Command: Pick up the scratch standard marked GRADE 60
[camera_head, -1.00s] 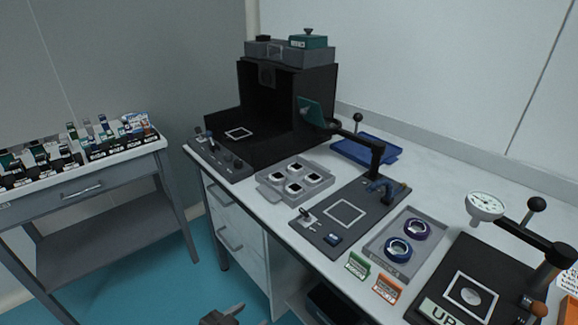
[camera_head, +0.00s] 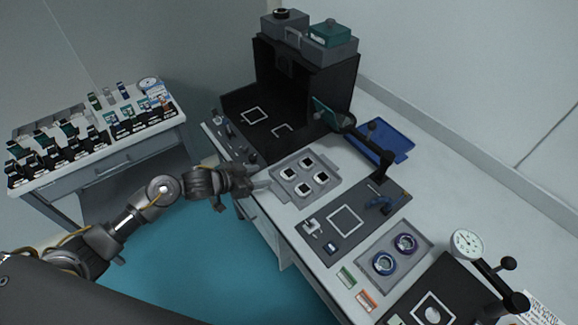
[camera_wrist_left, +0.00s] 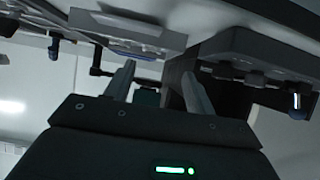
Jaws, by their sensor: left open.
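Several small squares, dark with white borders, sit in a grey tray (camera_head: 278,190) on the white bench in the head view. My right gripper is not in view.
A black booth (camera_head: 335,80) stands behind the tray. A lens arm (camera_head: 365,148) rises over a dark mat (camera_head: 328,225) at right. A second tray (camera_head: 372,283) holds two rings. A dial gauge (camera_head: 467,243) stands farther right. A side table (camera_head: 110,160) at left holds several small items.

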